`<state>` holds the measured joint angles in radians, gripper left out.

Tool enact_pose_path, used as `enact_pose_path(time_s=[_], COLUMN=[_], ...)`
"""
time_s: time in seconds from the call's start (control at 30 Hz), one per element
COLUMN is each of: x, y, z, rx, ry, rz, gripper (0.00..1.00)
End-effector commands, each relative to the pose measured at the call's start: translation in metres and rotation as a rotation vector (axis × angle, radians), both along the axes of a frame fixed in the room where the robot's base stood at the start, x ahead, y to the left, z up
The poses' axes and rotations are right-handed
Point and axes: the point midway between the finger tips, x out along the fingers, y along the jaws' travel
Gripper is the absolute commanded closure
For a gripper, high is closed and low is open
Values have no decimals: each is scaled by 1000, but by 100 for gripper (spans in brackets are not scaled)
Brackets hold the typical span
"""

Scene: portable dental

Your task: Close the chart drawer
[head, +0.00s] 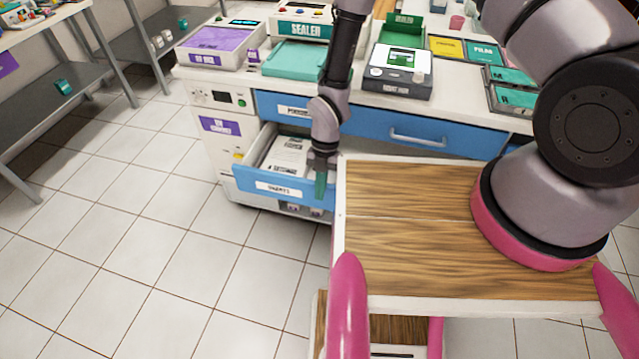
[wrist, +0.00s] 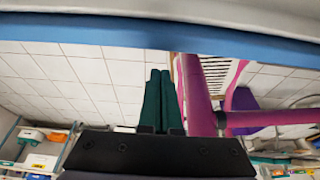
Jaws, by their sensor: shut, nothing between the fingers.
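The chart drawer (head: 280,187) is a blue-fronted drawer with a white label, low in the cabinet. It stands pulled out, with papers (head: 288,157) showing inside. My gripper (head: 320,187) points down at the right end of the drawer front, its green fingers overlapping the blue panel in the head view. I cannot tell whether they touch it. In the wrist view the dark green fingers (wrist: 160,100) are together and empty. A blue band, perhaps the drawer front, crosses the top of that view.
A closed blue drawer (head: 400,131) sits above, under a worktop holding a purple-topped box (head: 215,45), a teal tray (head: 294,60) and a grey device (head: 398,70). Grey shelving (head: 70,50) stands at the left. The tiled floor (head: 150,240) before the drawer is clear.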

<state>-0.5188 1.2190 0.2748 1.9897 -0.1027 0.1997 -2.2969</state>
Motion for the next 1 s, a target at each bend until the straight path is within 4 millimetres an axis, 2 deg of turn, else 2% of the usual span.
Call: enact_pose_path(time_s=[0.03, 0.2, 0.67, 1.0], x=[7, 20, 28, 102], y=[-2, -5, -6, -20], z=[0, 0, 1, 0], rx=[0, -1, 0, 2], ry=[-1, 0, 2, 1], rz=[-2, -1, -1, -3], gripper=[100, 100, 100, 100])
